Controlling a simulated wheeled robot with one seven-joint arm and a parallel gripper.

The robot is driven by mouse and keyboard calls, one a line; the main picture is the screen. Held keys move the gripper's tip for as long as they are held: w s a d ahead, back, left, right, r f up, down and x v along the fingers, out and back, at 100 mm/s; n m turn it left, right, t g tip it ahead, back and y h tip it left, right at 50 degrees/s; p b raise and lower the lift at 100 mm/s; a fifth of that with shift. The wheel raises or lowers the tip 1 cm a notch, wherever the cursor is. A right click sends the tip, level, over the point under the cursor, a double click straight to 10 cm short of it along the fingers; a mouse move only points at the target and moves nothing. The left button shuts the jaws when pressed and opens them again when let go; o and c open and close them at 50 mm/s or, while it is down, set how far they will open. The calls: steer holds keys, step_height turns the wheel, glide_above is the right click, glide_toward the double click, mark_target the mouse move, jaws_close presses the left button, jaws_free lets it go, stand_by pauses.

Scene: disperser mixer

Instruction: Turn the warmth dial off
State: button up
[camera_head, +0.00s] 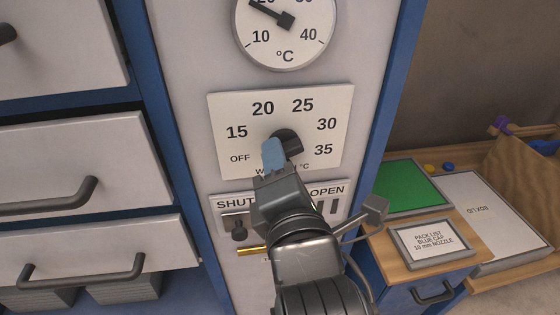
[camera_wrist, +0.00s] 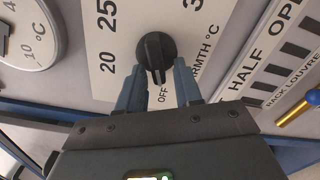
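The warmth dial is a black knob on a white plate (camera_head: 225,115) marked OFF, 15, 20, 25, 30 and 35. In the head view the knob (camera_head: 291,143) is partly hidden by my gripper (camera_head: 272,153). In the wrist view the knob (camera_wrist: 154,50) has a narrow end that points toward the OFF label. My gripper (camera_wrist: 160,68) is open there, with one blue finger on each side of that narrow end. Gaps show between the fingers and the knob. I cannot make out an indicator mark on the knob.
A round °C gauge (camera_head: 285,50) is above the plate. Below is a SHUT/HALF/OPEN louvre plate (camera_head: 232,204) with a slider and a brass rod (camera_head: 252,250). Drawers with handles (camera_head: 50,198) are at left. A wooden bench (camera_head: 400,262) with a green panel and framed pack list is at right.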

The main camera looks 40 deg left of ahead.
steer(key=shift+o, duration=0.3)
steer(key=v, duration=0.7)
steer(key=shift+s+d+b, duration=0.25)
steer(key=shift+b, duration=0.1)
steer(key=s+d+f+m+t+h+p, duration=0.1)
steer(key=s+d+f+m+h, duration=0.15)
steer(key=d+m, duration=0.45)
steer(key=s+d+f+m+t+h+p, duration=0.2)
steer(key=d+f+m+h, duration=0.1)
steer(key=d+m, duration=0.4)
steer(key=s+d+f+m+t+h+p, duration=0.1)
steer(key=s+d+f+m+h, duration=0.15)
steer(key=d+m, duration=0.45)
steer(key=s+d+r+m+h+p, duration=0.3)
steer(key=s+d+m+h, duration=0.2)
steer(key=s+d+m, duration=0.6)
steer(key=s+d, duration=0.4)
steer(key=d, duration=0.2)
steer(key=shift+d+m+g+h+p, duration=0.2)
steer(key=shift+m+g+h+p, duration=0.1)
steer(key=shift+g+h+p, duration=0.1)
steer(key=shift+s, duration=0.15)
